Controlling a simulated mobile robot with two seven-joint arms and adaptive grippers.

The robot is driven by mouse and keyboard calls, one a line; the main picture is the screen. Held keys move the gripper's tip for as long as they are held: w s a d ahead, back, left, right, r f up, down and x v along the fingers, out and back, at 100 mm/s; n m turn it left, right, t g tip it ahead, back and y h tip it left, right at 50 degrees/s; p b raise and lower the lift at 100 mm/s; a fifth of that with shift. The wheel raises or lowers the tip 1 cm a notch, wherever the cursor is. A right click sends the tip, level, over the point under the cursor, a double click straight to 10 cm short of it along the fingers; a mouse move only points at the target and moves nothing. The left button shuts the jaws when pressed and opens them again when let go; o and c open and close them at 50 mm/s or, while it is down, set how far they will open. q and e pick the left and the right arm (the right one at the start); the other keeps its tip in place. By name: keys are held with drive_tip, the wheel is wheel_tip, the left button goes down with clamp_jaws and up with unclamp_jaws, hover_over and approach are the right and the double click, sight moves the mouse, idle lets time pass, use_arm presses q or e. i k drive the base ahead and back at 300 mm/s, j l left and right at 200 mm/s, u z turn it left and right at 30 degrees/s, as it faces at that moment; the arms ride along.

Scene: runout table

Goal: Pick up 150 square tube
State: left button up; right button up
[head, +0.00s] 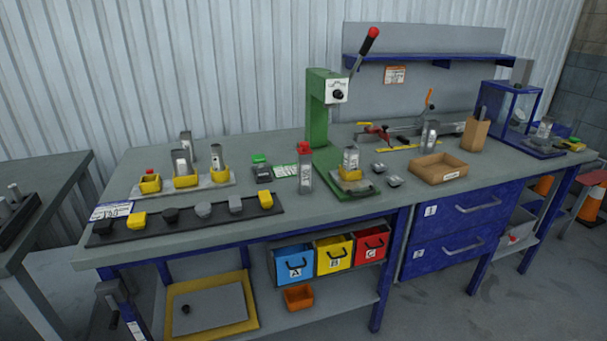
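Several grey metal tubes stand upright on the workbench. A further tube (429,136) stands behind the wooden tray. The markings are too small to tell which is the 150 square tube. Neither of my grippers shows.
The green arbor press (318,110) rises mid-bench with a raised red-knobbed lever. A black strip (165,229) with several caps lies along the front left edge. A wooden tray (438,178) and a blue-framed box (517,105) are at the right. Coloured bins (334,266) hang below.

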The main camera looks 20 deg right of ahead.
sight(304, 162)
drive_tip(key=i+l, duration=0.15)
drive_tip(key=i, duration=0.15)
drive_tip(key=i+l+z, duration=0.1)
drive_tip(key=i+z, duration=0.55)
